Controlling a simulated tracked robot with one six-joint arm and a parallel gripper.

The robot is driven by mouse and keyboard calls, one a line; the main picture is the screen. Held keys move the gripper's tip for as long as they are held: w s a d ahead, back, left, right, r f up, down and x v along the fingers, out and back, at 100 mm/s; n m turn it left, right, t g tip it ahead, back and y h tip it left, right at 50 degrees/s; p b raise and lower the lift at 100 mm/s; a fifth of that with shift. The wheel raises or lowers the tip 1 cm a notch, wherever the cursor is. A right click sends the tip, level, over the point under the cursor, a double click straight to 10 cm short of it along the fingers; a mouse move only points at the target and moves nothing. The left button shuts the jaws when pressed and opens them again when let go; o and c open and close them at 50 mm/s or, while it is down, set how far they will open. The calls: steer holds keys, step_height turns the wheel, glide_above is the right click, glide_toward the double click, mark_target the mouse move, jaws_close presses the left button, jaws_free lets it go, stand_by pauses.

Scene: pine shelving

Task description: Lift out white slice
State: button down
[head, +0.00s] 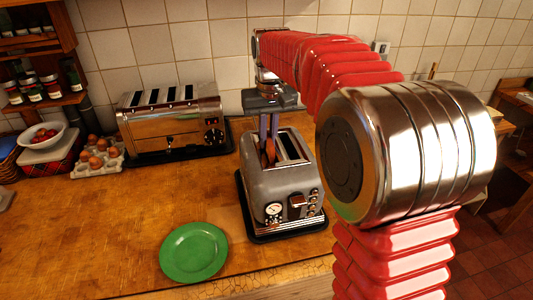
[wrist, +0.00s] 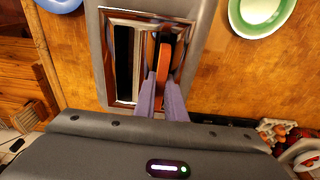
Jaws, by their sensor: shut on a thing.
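The grey two-slot toaster (head: 283,184) stands on the wooden counter and also shows in the wrist view (wrist: 97,50). A slice (head: 270,150) stands upright in its left slot in the head view, and I see its brown edge in the wrist view (wrist: 164,60). No white shows on it. My gripper (head: 268,141) points down over that slot, its purple fingers shut on the slice; they also show in the wrist view (wrist: 161,82). The slice's lower part is hidden in the slot. The other slot looks dark and empty.
A green plate (head: 194,252) lies in front of the toaster to the left. A long chrome toaster (head: 172,120) stands behind it. An egg tray (head: 97,160) and a white bowl (head: 42,136) are at far left. The middle counter is clear.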

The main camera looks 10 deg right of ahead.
step_height(320, 180, up, 10)
steer(key=shift+r, duration=0.1)
stand_by(0.6)
stand_by(0.5)
steer(key=shift+r, duration=2.4)
